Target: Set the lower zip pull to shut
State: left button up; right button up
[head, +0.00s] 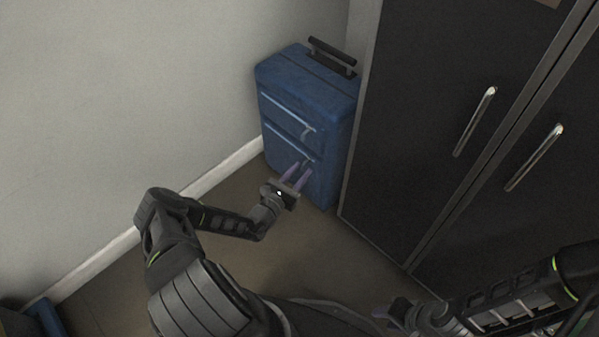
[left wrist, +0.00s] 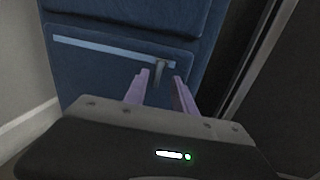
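A blue suitcase (head: 325,98) stands upright against the wall beside the wardrobe, with two pale zip lines on its front. The lower zip pull (left wrist: 160,68) is a small grey tab at the right end of the lower zip line (left wrist: 105,50). My left gripper (head: 301,168) is open in front of it, with the pull showing between its two purple fingertips in the left wrist view. I cannot tell whether either finger touches it. The upper zip pull (head: 307,132) hangs at the right of the upper line. My right gripper (head: 390,315) is low at the right, its fingers unclear.
A dark wardrobe (head: 440,100) with two vertical metal handles stands close to the suitcase's right. A pale wall (head: 130,90) with a white skirting board is behind and to the left. The brown floor (head: 320,245) before the suitcase is clear. A blue object (head: 46,318) shows at bottom left.

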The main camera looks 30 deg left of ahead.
pick_arm(q)
jog(key=shift+s, duration=0.1)
jog(key=s+p, duration=0.2)
jog(key=s, duration=0.5)
jog(key=shift+s+a, duration=0.3)
jog(key=shift+a, duration=0.1)
